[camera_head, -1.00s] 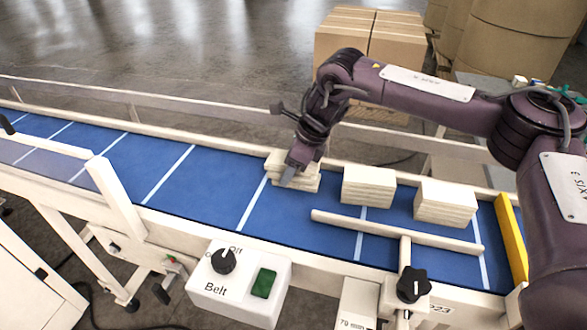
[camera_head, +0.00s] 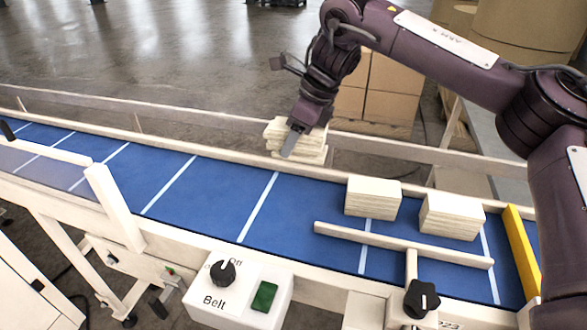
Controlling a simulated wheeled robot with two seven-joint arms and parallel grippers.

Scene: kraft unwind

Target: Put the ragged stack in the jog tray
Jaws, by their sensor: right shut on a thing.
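The ragged stack (camera_head: 311,151) is a pile of cream sheets with uneven, offset edges. My right gripper (camera_head: 292,143) is shut on it and holds it above the far side of the blue belt, near the far rail. The near finger shows in front of the stack; the other finger is hidden. Two neat cream stacks, a left one (camera_head: 372,196) and a right one (camera_head: 452,215), stand on the belt to the right. I cannot make out the jog tray for sure in this view. My left gripper is not in view.
The blue belt (camera_head: 215,205) is clear left of the neat stacks. A cream guide bar (camera_head: 385,241) runs in front of them, and a yellow bar (camera_head: 521,252) crosses the right end. A belt switch box (camera_head: 237,295) stands at the near side. Cardboard boxes (camera_head: 388,88) stand behind.

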